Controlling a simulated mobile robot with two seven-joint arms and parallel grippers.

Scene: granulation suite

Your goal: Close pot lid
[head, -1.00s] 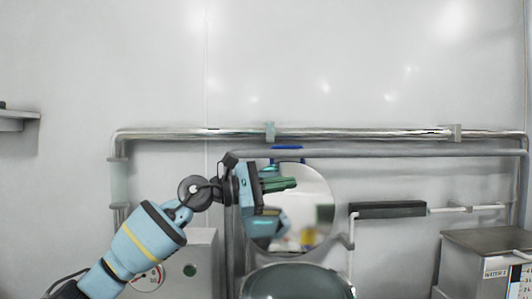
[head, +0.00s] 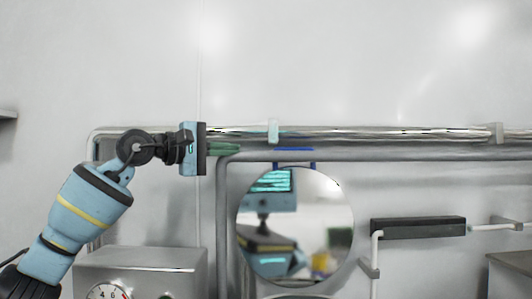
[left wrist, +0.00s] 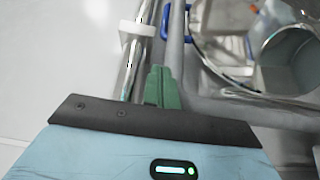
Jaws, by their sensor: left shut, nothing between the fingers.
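The pot lid (head: 335,230) is a round, mirror-like disc standing upright, open, with a blue handle (head: 294,149) at its top edge. Its shiny face reflects my own arm. Only a sliver of the pot's rim (head: 295,297) shows at the bottom edge of the head view. My left gripper (head: 224,149) is shut and empty, its green fingers pointing right, left of the handle at about its height in the picture. In the left wrist view the shut fingers (left wrist: 161,88) are apart from the blue handle (left wrist: 166,20), and the lid (left wrist: 220,60) is at upper right. My right gripper is not in view.
Metal pipes (head: 380,134) run along the wall behind the lid and gripper. A grey box with a dial (head: 140,262) stands below the left arm. A black-covered pipe (head: 418,228) is right of the lid. The wall above is clear.

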